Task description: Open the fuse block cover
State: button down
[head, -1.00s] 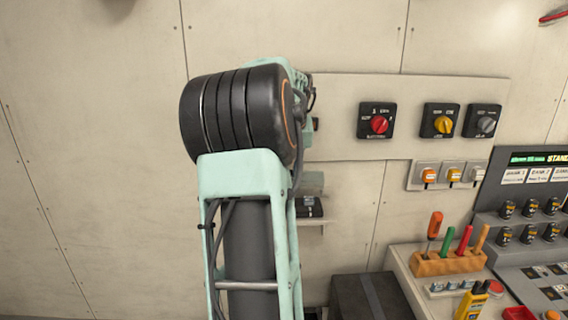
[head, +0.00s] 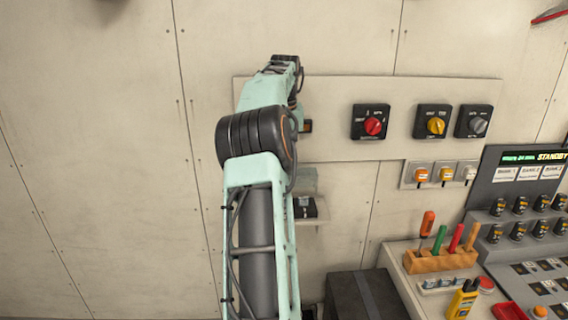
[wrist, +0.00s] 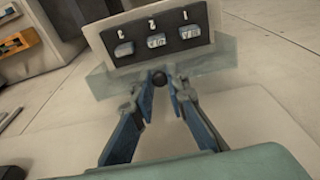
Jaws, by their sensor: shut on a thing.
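The fuse block (head: 305,207) sits on a small wall shelf, partly behind my arm in the head view. Its clear, pale green cover (head: 305,180) stands raised above it. In the wrist view the fuse block (wrist: 155,44) shows a dark face with three light fuses and upside-down numbers. The translucent cover (wrist: 210,77) runs across the view in front of the block. My gripper (wrist: 159,82) has both blue fingers closed in on a small dark round knob (wrist: 159,79) at the cover. In the head view my arm hides the gripper.
A wall panel with red (head: 373,126), yellow (head: 436,125) and grey (head: 477,124) rotary switches is to the right. Below are a tool rack (head: 440,261) on a bench and a switch console (head: 530,210). A dark box (head: 365,295) stands low in front. The left wall is bare.

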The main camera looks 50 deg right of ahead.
jog(key=shift+w+d, duration=0.15)
dwell(0.4)
jog(key=c, duration=1.9)
grip_release()
jog(key=shift+a, duration=0.2)
